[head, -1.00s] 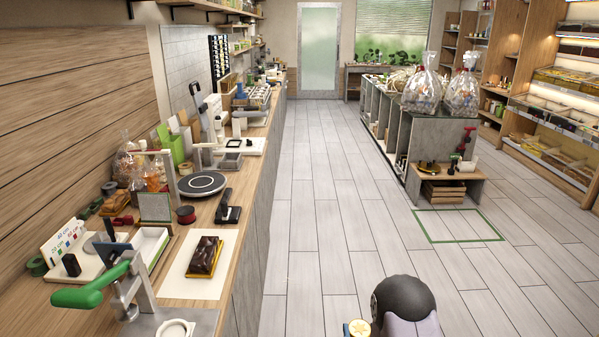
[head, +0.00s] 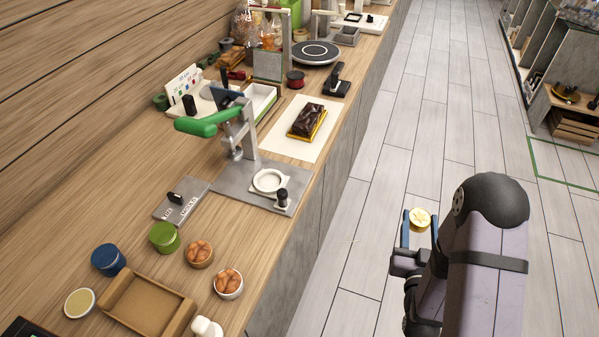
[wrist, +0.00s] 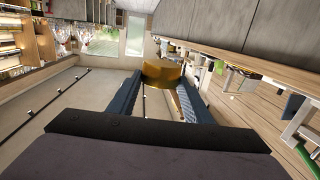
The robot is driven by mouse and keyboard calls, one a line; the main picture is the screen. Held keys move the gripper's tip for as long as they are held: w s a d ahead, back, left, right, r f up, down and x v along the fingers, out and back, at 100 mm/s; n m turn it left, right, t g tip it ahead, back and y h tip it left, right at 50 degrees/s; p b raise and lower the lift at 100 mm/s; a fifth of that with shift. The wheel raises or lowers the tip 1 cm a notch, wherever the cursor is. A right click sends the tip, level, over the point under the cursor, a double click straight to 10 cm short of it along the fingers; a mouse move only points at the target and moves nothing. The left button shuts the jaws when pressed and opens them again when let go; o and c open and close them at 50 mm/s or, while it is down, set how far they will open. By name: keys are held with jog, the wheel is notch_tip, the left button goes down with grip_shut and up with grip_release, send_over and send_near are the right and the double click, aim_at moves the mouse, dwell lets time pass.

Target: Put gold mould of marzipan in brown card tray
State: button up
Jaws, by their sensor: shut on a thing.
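My gripper (head: 420,230) is out over the floor, to the right of the counter. It is shut on the gold mould of marzipan (head: 420,217), whose pale top shows. In the wrist view the gold side of the mould (wrist: 163,75) sits between the blue fingertips (wrist: 160,88). The brown card tray (head: 145,304) lies on the counter at the lower left of the head view, well apart from my gripper. It looks empty, and its lower edge is close to the picture's bottom.
Near the tray stand a blue tub (head: 108,260), a green tub (head: 164,238), two filled cups (head: 199,254), a pale disc (head: 79,303) and a small white object (head: 206,327). A green-handled press (head: 240,150) stands further back. The floor between gripper and counter is clear.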

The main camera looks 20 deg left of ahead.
jog(key=s+a+r+n+g+y+b, duration=0.2)
jog(key=a+r+n+y+b, duration=0.15)
jog(key=a+r, duration=0.6)
jog(key=s+a+r+n+g+y+b, duration=0.15)
jog(key=a+r+n+g+y, duration=0.35)
jog(key=a, duration=0.8)
jog(key=s+a+r+n+y+b, duration=0.1)
jog(key=s+a+r+y+b, duration=0.15)
jog(key=a+r, duration=0.8)
jog(key=y, duration=0.1)
send_over(274, 187)
notch_tip(274, 187, down, 12)
jog(key=shift+r, duration=0.15)
jog(key=shift+s+f, duration=0.1)
jog(key=shift+f, duration=4.75)
jog(key=o, duration=1.2)
